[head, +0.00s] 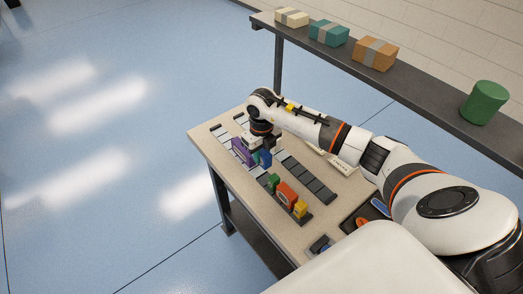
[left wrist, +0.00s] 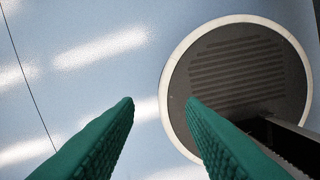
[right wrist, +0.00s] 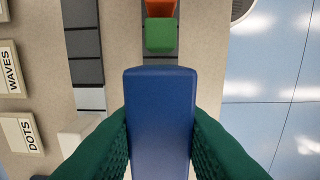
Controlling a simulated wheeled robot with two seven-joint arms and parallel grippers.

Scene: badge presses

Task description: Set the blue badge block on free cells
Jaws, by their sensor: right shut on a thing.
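The blue badge block (head: 264,158) is between the fingers of my right gripper (head: 259,146), which is shut on it. In the right wrist view the blue block (right wrist: 160,125) shows upright between the green fingers, in line with a green block (right wrist: 160,35). Whether its underside touches the cells is hidden. In the head view it is beside a purple block (head: 241,151). A dark strip of bare cells (head: 308,178) lies to its right; in the right wrist view this strip (right wrist: 84,42) is left of the block. My left gripper (left wrist: 160,102) is open and empty above the floor.
Green (head: 273,180), orange (head: 286,195) and yellow (head: 300,209) blocks stand in a row on the table (head: 225,183). Label plates reading WAVES (right wrist: 11,70) and DOTS (right wrist: 28,133) lie left in the right wrist view. A shelf (head: 430,96) runs behind.

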